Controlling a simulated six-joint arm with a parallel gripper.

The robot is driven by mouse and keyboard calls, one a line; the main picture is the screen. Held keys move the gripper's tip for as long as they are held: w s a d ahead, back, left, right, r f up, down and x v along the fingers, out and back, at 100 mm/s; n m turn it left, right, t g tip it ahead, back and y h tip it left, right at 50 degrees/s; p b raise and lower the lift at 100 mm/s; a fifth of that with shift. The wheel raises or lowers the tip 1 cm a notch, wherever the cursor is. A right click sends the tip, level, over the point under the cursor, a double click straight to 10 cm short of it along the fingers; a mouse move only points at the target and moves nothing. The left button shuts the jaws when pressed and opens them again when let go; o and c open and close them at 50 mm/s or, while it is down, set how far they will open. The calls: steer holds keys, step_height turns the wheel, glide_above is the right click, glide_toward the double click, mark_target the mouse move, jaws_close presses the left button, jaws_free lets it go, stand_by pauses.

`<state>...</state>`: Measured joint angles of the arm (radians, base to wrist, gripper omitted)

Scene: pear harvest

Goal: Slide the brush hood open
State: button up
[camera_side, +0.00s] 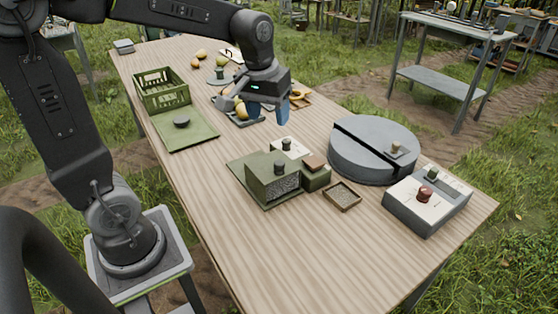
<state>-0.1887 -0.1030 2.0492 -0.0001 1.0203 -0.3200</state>
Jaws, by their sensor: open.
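What looks like the brush hood is an olive-green box (262,187) with a dark knob (279,167) on top. It sits on a flat green base near the middle of the table, and a grey speckled, bristle-like face shows on its right front side. I cannot tell how far the hood is slid. My gripper (268,110) is open and points down, above the table and beyond the hood, up and slightly left of it in the picture. It is apart from the hood and its knob. Pears (241,111) lie on a small dark tray just behind the fingers.
A small green block with a brown top (314,162) and a shallow tray (343,196) stand right of the hood. A grey slotted disc (360,151) and a control box (427,202) are farther right. A green crate (163,98) stands left. The near table is clear.

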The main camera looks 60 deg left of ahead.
mark_target(279, 162)
steer(key=w+a+f+n+g, duration=0.2)
steer(key=w+a+f+n, duration=0.1)
steer(key=w+a+f, duration=0.25)
steer(key=f, duration=0.9)
steer(key=w+f, duration=0.1)
steer(key=f, duration=0.3)
steer(key=shift+f, duration=0.4)
jaws_close()
